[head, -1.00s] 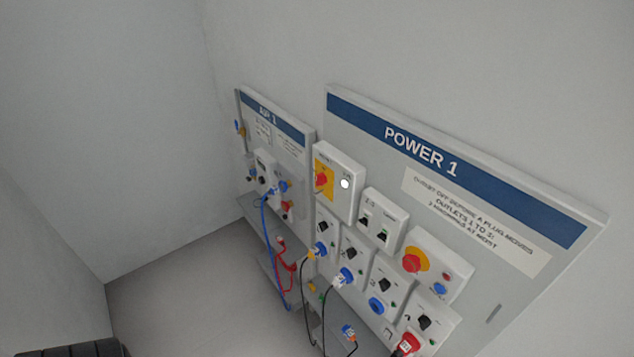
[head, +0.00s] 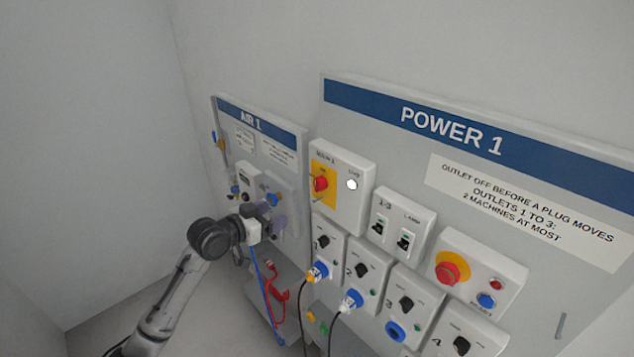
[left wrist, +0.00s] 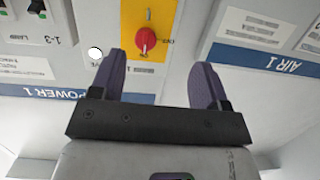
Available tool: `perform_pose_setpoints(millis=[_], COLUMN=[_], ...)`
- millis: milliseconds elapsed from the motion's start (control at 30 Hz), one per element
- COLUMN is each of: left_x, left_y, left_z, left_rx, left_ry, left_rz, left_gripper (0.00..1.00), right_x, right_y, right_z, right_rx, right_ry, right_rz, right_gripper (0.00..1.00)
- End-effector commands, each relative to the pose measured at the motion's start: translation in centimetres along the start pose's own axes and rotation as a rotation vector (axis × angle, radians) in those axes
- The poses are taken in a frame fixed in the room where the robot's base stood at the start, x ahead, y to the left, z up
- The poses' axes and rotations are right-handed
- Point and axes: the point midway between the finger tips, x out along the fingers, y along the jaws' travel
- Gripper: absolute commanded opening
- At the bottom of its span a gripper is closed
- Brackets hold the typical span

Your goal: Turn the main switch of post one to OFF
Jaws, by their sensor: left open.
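The main switch of post one is a red knob (head: 320,184) on a yellow plate, on a white box (head: 350,165) at the left of the POWER 1 panel. A white round lamp (head: 352,184) beside it is bright. In the left wrist view, which is upside down, the red knob (left wrist: 146,41) shows beyond the fingers, between their tips. My left gripper (head: 272,212) is open and empty, with purple fingers, in front of the AIR 1 panel, below and left of the knob and apart from it. The fingers also show in the left wrist view (left wrist: 160,75). My right gripper is not in view.
The POWER 1 panel (head: 400,98) also carries a red stop button (head: 450,270), breakers (head: 404,228) and several outlets, two with plugs and cables. The AIR 1 panel (head: 255,117) stands left, with blue and red hoses hanging below. The floor at left looks clear.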

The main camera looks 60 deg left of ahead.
Motion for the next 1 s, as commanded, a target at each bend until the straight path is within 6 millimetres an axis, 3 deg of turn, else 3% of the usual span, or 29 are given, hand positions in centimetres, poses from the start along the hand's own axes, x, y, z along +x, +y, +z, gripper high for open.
perform_pose_setpoints(millis=[200,367,1000], left_x=[-0.1,0.5,10.7], left_y=[0.7,0.6,1.1], left_z=[-2.7,-3.5,-5.8], left_rx=[-0.029,-0.012,-0.008], left_ry=[0.18,0.219,0.214], left_rz=[0.048,0.04,0.038], left_gripper=[0.69,0.69,0.69], right_x=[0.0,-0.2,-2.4], right_y=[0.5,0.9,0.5], right_z=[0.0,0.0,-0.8], right_rx=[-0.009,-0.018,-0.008], right_ry=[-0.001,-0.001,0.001], right_rz=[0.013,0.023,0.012], right_gripper=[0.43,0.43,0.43])
